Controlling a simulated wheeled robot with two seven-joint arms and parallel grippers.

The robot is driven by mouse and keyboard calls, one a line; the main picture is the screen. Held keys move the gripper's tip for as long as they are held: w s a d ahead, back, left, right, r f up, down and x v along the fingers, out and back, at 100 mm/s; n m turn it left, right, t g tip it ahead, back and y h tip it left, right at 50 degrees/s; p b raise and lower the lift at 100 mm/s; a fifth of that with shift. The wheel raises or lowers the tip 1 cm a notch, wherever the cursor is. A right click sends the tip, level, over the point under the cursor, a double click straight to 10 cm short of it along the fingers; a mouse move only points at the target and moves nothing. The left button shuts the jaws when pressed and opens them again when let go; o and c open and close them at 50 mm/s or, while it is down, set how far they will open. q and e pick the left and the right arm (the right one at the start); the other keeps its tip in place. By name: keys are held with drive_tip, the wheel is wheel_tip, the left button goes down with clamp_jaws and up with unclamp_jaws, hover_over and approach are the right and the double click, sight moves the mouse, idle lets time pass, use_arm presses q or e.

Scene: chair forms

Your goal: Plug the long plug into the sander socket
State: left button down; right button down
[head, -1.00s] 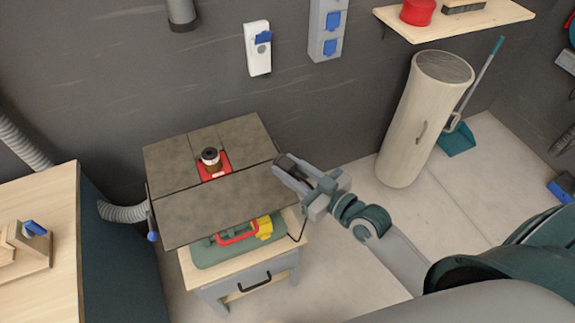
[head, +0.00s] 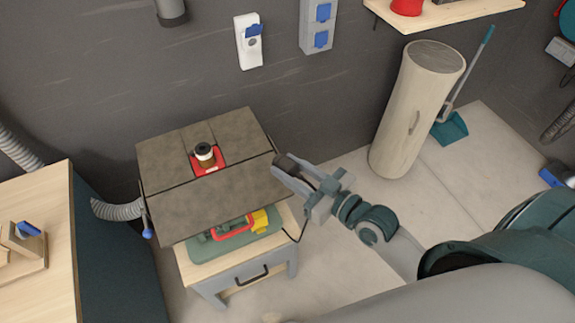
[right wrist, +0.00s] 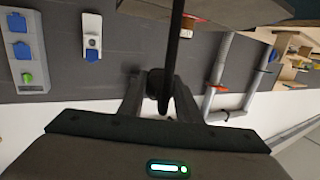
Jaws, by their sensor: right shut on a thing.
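My right gripper (head: 280,168) is shut on a dark plug, beside the right edge of the grey machine table. In the right wrist view the black plug (right wrist: 155,84) sits between the fingers, and a black cable (right wrist: 174,45) runs past it. A white socket box (head: 249,42) with a blue lid is on the wall, well away from the gripper. It also shows in the right wrist view (right wrist: 92,38). A grey panel (head: 318,28) with blue-lidded sockets is to its right. I cannot tell which socket is the sander's. My left gripper is not in view.
A log-like cylinder (head: 412,115) stands right of the gripper. A shelf (head: 450,14) juts from the wall.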

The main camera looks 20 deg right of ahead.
drive_tip(key=shift+s+r, duration=0.25)
drive_tip(key=shift+s, duration=0.25)
drive_tip(key=shift+s+r, duration=0.2)
drive_tip(key=shift+s, duration=0.25)
drive_tip(key=shift+w+f, duration=0.1)
drive_tip(key=w+b, duration=0.1)
drive_tip(key=b, duration=0.1)
drive_tip(key=w+a+f+b, duration=0.1)
drive_tip(key=shift+w+f+m+t+h+b, duration=0.15)
drive_tip(key=shift+f+m+t+h+b, duration=0.05)
drive_tip(key=shift+m+t+h+b, duration=0.15)
drive_tip(key=w+h+b, duration=0.1)
drive_tip(key=b, duration=0.1)
drive_tip(key=w+f+m+h+b, duration=0.1)
drive_tip(key=w+b, duration=0.1)
drive_tip(key=shift+f, duration=0.2)
drive_tip(key=shift+w+d+f+m+t+h+b, duration=0.2)
drive_tip(key=shift+w+d+m+h+b, duration=0.3)
drive_tip(key=shift+b, duration=0.85)
drive_tip(key=shift+w+d+f+m+t+h+b, duration=0.1)
drive_tip(key=shift+w+d+f+m+h+b, duration=0.15)
drive_tip(key=shift+w+m+h+b, duration=0.6)
drive_tip(key=shift+w+d+f+m+t+h+b, duration=0.25)
drive_tip(key=shift+w+h+b, duration=0.5)
drive_tip(key=shift+b, duration=1.05)
